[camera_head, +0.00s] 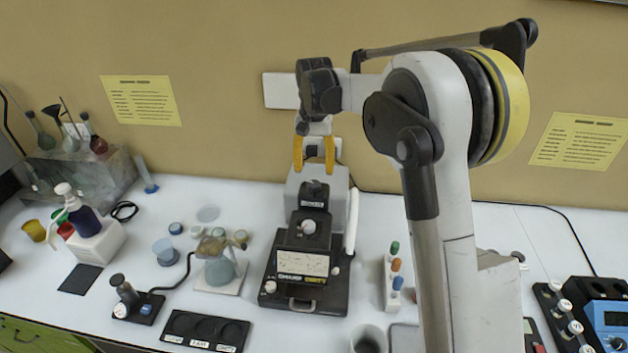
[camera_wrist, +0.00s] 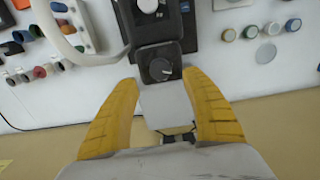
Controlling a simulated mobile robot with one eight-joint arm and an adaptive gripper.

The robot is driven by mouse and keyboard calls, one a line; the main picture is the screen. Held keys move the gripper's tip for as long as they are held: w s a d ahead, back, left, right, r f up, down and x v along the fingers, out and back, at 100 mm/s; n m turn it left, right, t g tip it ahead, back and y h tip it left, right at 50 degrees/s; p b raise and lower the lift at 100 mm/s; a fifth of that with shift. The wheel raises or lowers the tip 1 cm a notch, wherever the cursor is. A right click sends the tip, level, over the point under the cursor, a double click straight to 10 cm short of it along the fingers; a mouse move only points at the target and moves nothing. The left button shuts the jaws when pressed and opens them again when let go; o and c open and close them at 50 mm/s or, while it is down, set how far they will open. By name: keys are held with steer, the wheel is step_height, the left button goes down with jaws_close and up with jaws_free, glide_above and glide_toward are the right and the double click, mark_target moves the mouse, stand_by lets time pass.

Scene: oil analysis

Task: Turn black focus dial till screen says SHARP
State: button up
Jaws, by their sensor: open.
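The black focus dial (camera_wrist: 161,69) is round with a white pointer mark in the wrist view. It sits on a dark square block of the instrument (camera_head: 305,270) and also shows in the head view (camera_head: 314,189). My gripper (camera_head: 314,168) has two yellow fingers, spread open with nothing between them. In the wrist view my gripper (camera_wrist: 160,79) has its tips on either side of the dial's line, apart from it. The head view puts the fingers above and behind the dial. A pale panel (camera_head: 302,263) on the instrument's front bears lettering too small to read surely.
A rack with coloured-cap vials (camera_head: 393,275) stands right of the instrument. A flask (camera_head: 218,268) on a white stand and a black tray (camera_head: 204,330) are at left. A blue meter (camera_head: 607,320) is at far right. The wall is close behind.

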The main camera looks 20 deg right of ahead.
mark_target(314, 184)
step_height(314, 184, up, 6)
steer(key=shift+f, duration=0.1)
steer(key=s+r+n+t, duration=0.1)
steer(key=s+r+t, duration=0.15)
steer(key=s, duration=0.75)
steer(key=s+r+n+t, duration=0.2)
steer(key=s+r, duration=0.1)
steer(key=s, duration=0.8)
steer(key=s+f+n+t, duration=0.25)
steer(key=s+f, duration=0.45)
steer(key=s, duration=0.4)
step_height(314, 184, down, 17)
steer(key=b, duration=1.7)
steer(key=shift+r+m, duration=0.15)
steer(key=shift+m, duration=0.3)
